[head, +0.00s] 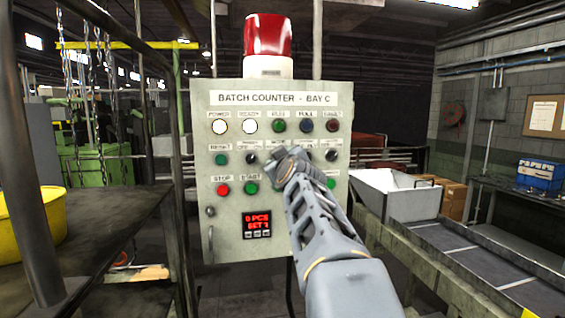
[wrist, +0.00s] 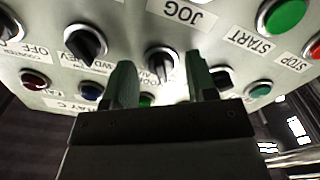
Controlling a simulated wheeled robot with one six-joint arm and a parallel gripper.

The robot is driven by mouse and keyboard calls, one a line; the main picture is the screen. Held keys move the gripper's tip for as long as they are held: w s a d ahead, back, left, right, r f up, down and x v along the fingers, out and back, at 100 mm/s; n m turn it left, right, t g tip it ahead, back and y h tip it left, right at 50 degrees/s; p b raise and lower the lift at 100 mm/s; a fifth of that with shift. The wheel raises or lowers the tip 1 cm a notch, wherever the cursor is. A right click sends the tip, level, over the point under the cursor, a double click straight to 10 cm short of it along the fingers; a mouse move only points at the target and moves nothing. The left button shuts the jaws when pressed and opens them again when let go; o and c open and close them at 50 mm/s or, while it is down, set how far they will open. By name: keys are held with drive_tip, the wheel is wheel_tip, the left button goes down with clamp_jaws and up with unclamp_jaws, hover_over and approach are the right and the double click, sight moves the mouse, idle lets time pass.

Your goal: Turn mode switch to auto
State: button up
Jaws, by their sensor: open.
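The grey control panel (head: 225,235), labelled Batch Counter - Bay C, stands ahead of me. My gripper (head: 287,165) is in front of the panel's middle row and hides part of it. In the wrist view the panel appears upside down. My gripper (wrist: 162,82) is open there, its two green-grey fingers apart. A black selector knob (wrist: 161,62) shows between and beyond the fingers; its partly covered label seems to include AUTO, so it looks like the mode switch. I cannot tell whether the fingers touch it, nor clearly read its pointer's setting.
A second black selector (wrist: 86,44) sits beside it, labelled FWD/REV. A green start button (wrist: 283,15) and a red stop button (head: 223,190) are also close. A red beacon (head: 268,35) tops the panel. A metal chute (head: 440,255) stands right, a dark table (head: 90,240) left.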

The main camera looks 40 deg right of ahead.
drive_tip(key=shift+c, duration=0.3)
drive_tip(key=c, duration=0.8)
drive_tip(key=shift+f, duration=0.1)
drive_tip(key=m, duration=1.1)
drive_tip(key=shift+w+a+m, duration=0.15)
drive_tip(key=shift+a+m, duration=0.1)
drive_tip(key=shift+m, duration=0.35)
